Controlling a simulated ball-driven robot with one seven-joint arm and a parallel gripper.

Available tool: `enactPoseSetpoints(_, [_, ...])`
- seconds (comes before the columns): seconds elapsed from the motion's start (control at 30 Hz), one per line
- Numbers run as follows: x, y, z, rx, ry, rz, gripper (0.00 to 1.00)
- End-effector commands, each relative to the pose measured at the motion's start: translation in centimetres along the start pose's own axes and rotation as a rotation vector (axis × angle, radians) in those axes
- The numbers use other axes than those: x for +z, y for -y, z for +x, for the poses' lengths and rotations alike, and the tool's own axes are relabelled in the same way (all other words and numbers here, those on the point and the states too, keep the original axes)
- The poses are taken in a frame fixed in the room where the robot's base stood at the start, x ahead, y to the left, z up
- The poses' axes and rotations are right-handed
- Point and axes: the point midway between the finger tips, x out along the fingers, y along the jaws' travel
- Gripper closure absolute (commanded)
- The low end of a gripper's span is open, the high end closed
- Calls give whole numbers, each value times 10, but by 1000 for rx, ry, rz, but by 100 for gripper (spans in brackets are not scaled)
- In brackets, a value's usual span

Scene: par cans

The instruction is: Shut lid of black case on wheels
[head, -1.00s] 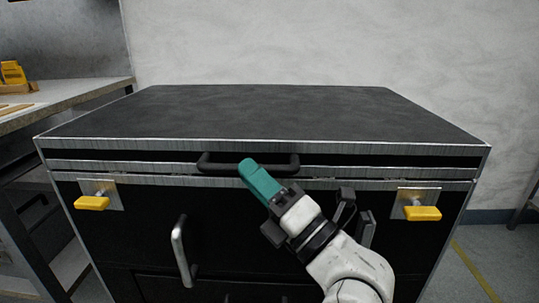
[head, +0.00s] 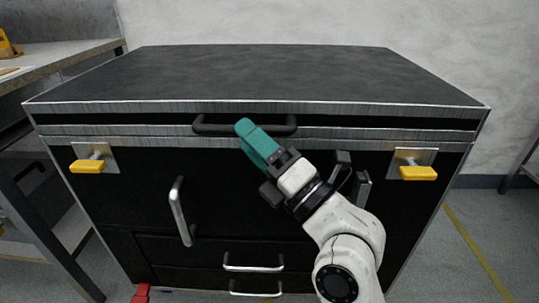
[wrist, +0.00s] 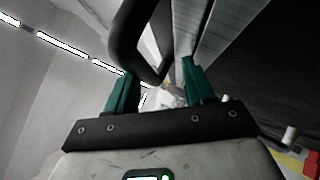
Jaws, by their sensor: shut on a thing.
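The black case (head: 110,215) has a wide dark lid (head: 270,75) with metal edging. The lid lies flat on the case body, its lower rim close along the body's upper rim; I cannot tell whether a thin gap is left. A black bar handle (head: 212,126) is on the lid's front face. My gripper (head: 250,131), with teal fingers, is shut on this handle near its middle. The wrist view shows the handle (wrist: 124,42) running in between the fingers (wrist: 158,76). The case's wheels are out of view.
Yellow latches (head: 87,166) and (head: 418,173) hang on the case front, left and right. Metal handles (head: 181,212) and drawer pulls (head: 253,266) stick out below. A workbench (head: 70,62) stands close at the left.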

Motion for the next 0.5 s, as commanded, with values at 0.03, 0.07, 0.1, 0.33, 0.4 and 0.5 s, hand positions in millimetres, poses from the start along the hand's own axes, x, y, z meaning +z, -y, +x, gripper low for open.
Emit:
enactPoseSetpoints(0.03, [8, 4, -8, -9, 16, -3, 56])
enactPoseSetpoints(0.07, [8, 4, -12, -9, 17, -2, 56])
enactPoseSetpoints(0.1, [8, 4, -18, -10, 17, -1, 56])
enactPoseSetpoints(0.33, [4, 2, -61, -6, 14, 2, 56])
enactPoseSetpoints(0.4, [3, 2, -73, -5, 12, 2, 56])
enactPoseSetpoints(0.5, [2, 1, -87, -2, 7, 2, 56])
